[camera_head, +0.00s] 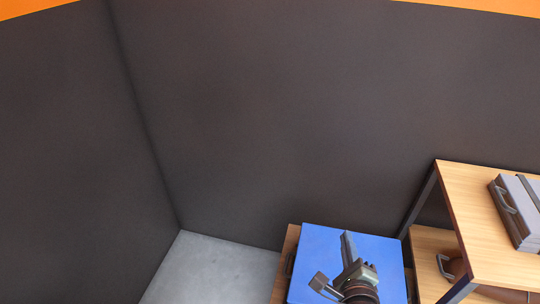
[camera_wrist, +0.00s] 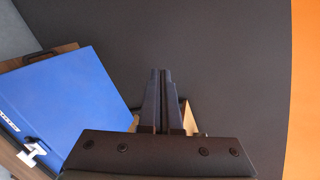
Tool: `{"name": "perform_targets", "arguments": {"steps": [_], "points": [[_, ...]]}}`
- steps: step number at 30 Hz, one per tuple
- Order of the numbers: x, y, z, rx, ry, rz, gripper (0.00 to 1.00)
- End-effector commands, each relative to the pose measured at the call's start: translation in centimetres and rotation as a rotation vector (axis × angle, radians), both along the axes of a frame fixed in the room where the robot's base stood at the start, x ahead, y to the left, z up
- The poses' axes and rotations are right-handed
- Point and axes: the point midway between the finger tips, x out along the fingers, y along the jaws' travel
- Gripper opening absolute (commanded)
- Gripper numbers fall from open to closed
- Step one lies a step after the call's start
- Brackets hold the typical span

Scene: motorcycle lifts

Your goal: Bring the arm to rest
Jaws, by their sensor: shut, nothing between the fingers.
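My gripper (camera_wrist: 161,73) is shut, its two dark fingers side by side with nothing held. In the head view my gripper (camera_head: 347,236) shows at the bottom, in front of a flat blue surface, with its fingers pointing up the picture toward the dark wall. Part of my arm is cut off by the lower edge. The wrist view shows the fingers pointing at the bare dark wall.
A blue box (camera_head: 318,241) lies on a wooden surface (camera_head: 284,268); it also fills the left of the wrist view (camera_wrist: 70,95). A wooden rack (camera_head: 462,195) at right bears a grey case (camera_head: 512,220). Grey floor (camera_head: 210,265) is clear at left.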

Motion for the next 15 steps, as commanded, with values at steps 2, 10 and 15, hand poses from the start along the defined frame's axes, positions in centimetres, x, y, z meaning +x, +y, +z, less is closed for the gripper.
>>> {"name": "perform_targets", "arguments": {"steps": [2, 10, 15], "points": [[2.3, 1.7, 6.3, -0.217, -0.067, 0.067, 0.0], [4.4, 8.0, 25.9, -0.951, -0.283, 0.126, 0.0], [1.5, 12.3, 37.9, -1.396, -0.412, 0.015, 0.0]]}}
